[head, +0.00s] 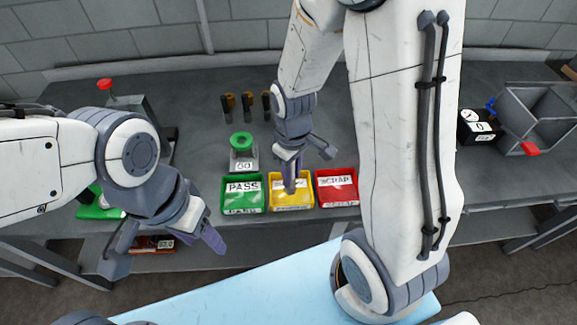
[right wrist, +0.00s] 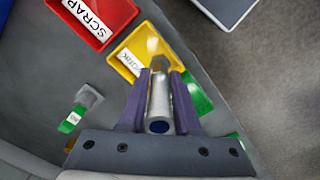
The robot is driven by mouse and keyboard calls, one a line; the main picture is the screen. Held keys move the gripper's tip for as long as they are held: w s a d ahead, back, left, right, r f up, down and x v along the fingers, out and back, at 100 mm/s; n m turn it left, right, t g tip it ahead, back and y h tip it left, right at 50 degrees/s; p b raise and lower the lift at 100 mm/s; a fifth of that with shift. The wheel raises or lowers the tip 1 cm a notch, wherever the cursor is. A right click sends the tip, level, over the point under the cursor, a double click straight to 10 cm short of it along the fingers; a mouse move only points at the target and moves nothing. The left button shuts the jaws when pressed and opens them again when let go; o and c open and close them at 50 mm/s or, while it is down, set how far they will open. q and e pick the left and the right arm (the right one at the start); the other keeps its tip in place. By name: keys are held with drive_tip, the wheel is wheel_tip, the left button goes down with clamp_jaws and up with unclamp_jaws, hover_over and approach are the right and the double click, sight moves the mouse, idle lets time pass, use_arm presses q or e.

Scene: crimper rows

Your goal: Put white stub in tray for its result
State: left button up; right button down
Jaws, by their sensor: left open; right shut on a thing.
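My right gripper (head: 290,172) is above the yellow tray (head: 276,203), pointing down. In the right wrist view its purple fingers (right wrist: 162,82) are shut on a pale silvery-white stub (right wrist: 160,98) with a dark blue end; the stub's far end points at the yellow tray (right wrist: 118,62). I cannot tell whether the stub touches the tray. The yellow tray's label is partly hidden. The green PASS tray (head: 243,209) is to its left, the red SCRAP tray (head: 337,202) to its right. My left gripper (head: 160,250) is open and empty, in front of the table's edge.
A green-topped device with a numbered display (head: 243,160) stands behind the PASS tray. Several dark pegs with brown tops (head: 230,102) stand further back. A grey bin (head: 540,105) and a black gauge box (head: 478,127) are at the right. A red-topped device (head: 104,86) is at the left.

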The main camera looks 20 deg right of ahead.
drive_tip(key=w+f, duration=0.1)
drive_tip(key=f, duration=0.1)
drive_tip(key=w+f+p, duration=0.1)
drive_tip(key=f, duration=0.1)
drive_tip(key=w+d+f, duration=0.1)
drive_tip(key=f, duration=0.1)
drive_tip(key=shift+w, duration=0.15)
drive_tip(key=shift+f, duration=0.1)
drive_tip(key=shift+f, duration=0.15)
drive_tip(key=c, duration=0.6)
unclamp_jaws()
